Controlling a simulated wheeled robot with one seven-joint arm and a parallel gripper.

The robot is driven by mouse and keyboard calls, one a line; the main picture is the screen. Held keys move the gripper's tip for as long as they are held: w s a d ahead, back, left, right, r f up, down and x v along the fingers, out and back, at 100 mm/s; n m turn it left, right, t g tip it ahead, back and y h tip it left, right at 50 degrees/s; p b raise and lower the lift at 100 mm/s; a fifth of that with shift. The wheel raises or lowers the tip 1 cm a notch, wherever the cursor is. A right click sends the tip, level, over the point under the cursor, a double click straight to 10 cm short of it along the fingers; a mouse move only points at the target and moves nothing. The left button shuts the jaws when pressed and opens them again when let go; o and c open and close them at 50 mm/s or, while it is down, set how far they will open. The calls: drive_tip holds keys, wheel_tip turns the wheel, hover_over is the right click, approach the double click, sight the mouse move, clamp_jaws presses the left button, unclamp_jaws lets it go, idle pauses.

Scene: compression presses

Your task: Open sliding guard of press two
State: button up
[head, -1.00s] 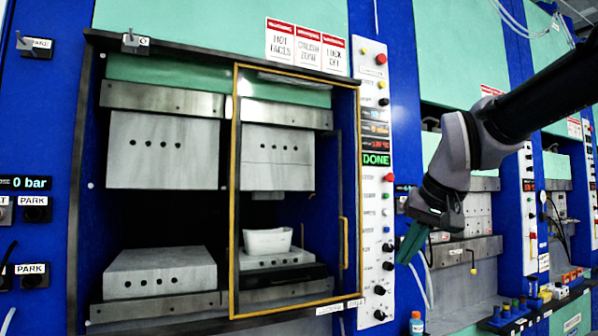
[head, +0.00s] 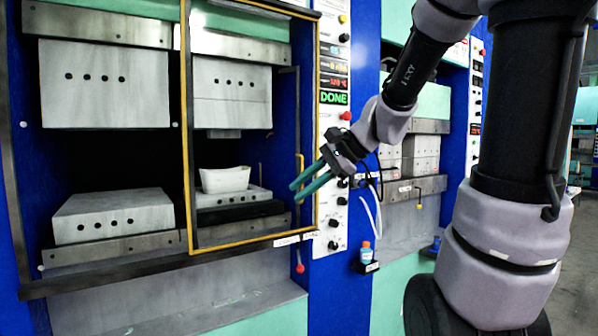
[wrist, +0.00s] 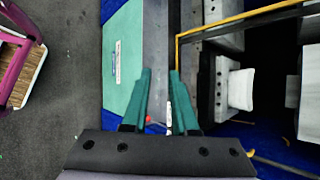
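The sliding guard, a clear panel in a yellow frame (head: 186,130), stands across the right half of the near press; the left half is uncovered. Its upright yellow handle (head: 300,172) is on the guard's right side. My gripper (head: 295,190) is open and empty, its green fingers pointing left close to the handle. I cannot tell whether they touch it. In the wrist view my gripper (wrist: 160,75) has a clear gap between its fingers, and a yellow frame edge (wrist: 240,20) runs at upper right. No press number is readable.
Behind the guard a white tray (head: 225,180) sits on the lower block. The control panel (head: 334,75) right of the guard shows a green DONE. A small blue bottle (head: 366,252) stands on a holder lower right. A second press (head: 415,155) stands farther right.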

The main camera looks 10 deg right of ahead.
drive_tip(key=w+d+f+m+t+y, duration=0.1)
drive_tip(key=w+d+m+t, duration=0.5)
drive_tip(key=w+m, duration=0.4)
drive_tip(key=w+d+f+m+t, duration=0.1)
drive_tip(key=w+d+m+t, duration=0.3)
drive_tip(key=w+d+m, duration=0.55)
drive_tip(key=w+a, duration=0.2)
drive_tip(key=w, duration=0.1)
drive_tip(key=w+a+n, duration=0.1)
drive_tip(key=w+a, duration=0.2)
drive_tip(key=w, duration=0.1)
drive_tip(key=w+a+n, duration=0.1)
drive_tip(key=w+a, duration=0.2)
drive_tip(key=w, duration=0.1)
drive_tip(key=shift+w+r, duration=0.15)
drive_tip(key=shift+r, duration=0.1)
drive_tip(key=shift+n, duration=0.25)
clamp_jaws()
